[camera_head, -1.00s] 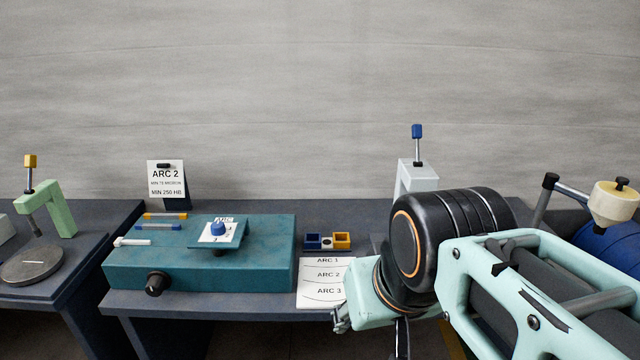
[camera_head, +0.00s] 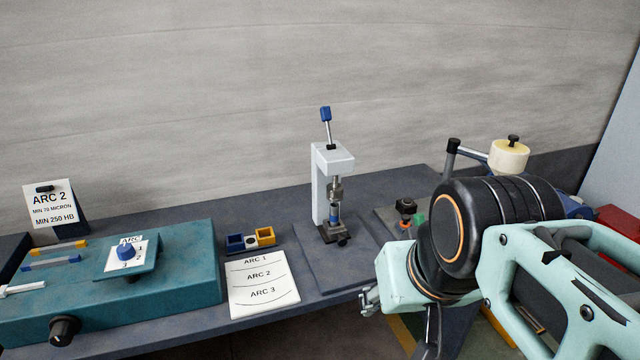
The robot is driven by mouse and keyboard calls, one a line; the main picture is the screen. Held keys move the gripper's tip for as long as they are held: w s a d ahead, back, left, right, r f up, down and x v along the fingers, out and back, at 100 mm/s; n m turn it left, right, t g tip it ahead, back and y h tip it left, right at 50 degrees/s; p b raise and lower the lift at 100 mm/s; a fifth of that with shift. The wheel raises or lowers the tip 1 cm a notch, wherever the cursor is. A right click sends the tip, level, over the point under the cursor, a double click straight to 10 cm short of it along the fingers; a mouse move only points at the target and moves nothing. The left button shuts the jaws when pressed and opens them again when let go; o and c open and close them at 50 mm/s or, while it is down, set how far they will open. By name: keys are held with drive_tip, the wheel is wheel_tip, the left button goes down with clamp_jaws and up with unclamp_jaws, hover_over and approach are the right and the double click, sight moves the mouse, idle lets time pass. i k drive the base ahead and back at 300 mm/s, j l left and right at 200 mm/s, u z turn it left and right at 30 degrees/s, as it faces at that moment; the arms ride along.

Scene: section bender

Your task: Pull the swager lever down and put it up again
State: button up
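A light grey upright press (camera_head: 320,185) stands on the bench right of centre. It may be the swager, but no label shows. Its lever (camera_head: 328,132) points up, tilts slightly left and ends in a blue grip (camera_head: 325,113). A metal ram and a small base sit below its head. My gripper (camera_head: 368,301) is low, in front of the bench edge and to the right of the press, apart from it. Only part of it shows beside my wrist, and the gap between its fingers is not clear.
A teal box (camera_head: 190,270) with a blue dial stands at left. Blue and yellow bins (camera_head: 250,239) and an arc sheet (camera_head: 262,284) lie between it and the press. A cream-knobbed machine (camera_head: 508,157) stands behind my arm. A red object (camera_head: 618,225) is at far right.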

sight(325, 113)
drive_tip(key=i+j+u, duration=0.2)
drive_tip(key=i+j, duration=0.9)
drive_tip(key=i, duration=0.15)
drive_tip(key=k+l+z, duration=0.25)
drive_tip(key=i+j+u, duration=0.25)
